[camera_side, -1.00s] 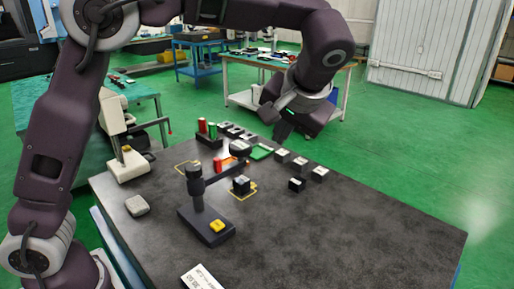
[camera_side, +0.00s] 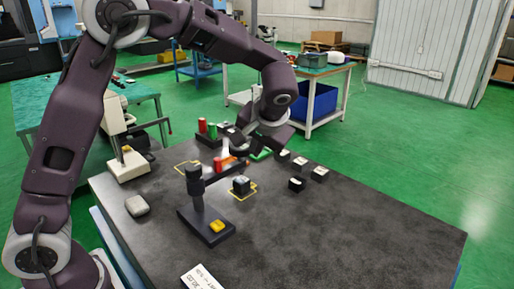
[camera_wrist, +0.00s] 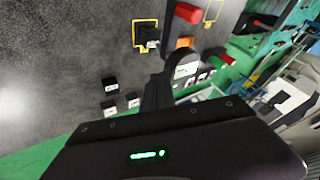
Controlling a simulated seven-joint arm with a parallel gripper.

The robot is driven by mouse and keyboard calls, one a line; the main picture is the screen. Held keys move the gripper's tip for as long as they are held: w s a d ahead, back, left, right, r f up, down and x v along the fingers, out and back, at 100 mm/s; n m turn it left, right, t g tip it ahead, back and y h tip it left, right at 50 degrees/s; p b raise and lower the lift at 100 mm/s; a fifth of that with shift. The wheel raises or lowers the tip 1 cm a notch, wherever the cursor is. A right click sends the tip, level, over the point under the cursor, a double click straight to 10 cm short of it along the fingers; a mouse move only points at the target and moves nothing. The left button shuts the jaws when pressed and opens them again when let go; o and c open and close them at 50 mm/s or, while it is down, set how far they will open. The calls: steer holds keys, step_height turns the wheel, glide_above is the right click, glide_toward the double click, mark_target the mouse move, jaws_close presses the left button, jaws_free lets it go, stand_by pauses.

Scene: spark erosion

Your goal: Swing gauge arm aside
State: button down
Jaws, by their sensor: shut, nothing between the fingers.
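The gauge stand is a dark base (camera_side: 206,229) with a yellow button and an upright post (camera_side: 196,186). Its gauge arm (camera_side: 222,173) reaches from the post up and right, towards the back of the table. The round gauge head with a pale face (camera_wrist: 186,70) shows in the wrist view, close beside my fingers. My gripper (camera_side: 246,149) is low over the back of the table, at the arm's far end, shut and empty. Its dark fingers also show in the wrist view (camera_wrist: 158,88). I cannot tell whether they touch the gauge head.
A small dark block (camera_side: 241,185) sits in a yellow outline beside the gauge arm. Several small dark blocks (camera_side: 297,183) lie to the right. A grey rounded object (camera_side: 137,206) is at left. The front right tabletop is clear.

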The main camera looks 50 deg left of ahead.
stand_by(0.3)
steer(key=s+a+n+g, duration=0.2)
steer(key=a+n+g, duration=0.2)
steer(key=a+n, duration=0.2)
steer(key=s+a+n+g, duration=0.1)
steer(key=a+n+g, duration=0.3)
steer(key=a+n, duration=0.3)
steer(key=shift+s+a+h, duration=0.3)
steer(key=shift+s+a, duration=0.05)
steer(key=shift+a, duration=1.5)
steer(key=shift+s+a+n+g, duration=0.15)
steer(key=shift+n+g, duration=0.15)
steer(key=v, duration=0.7)
steer(key=shift+w+d, duration=0.25)
steer(key=shift+r, duration=0.2)
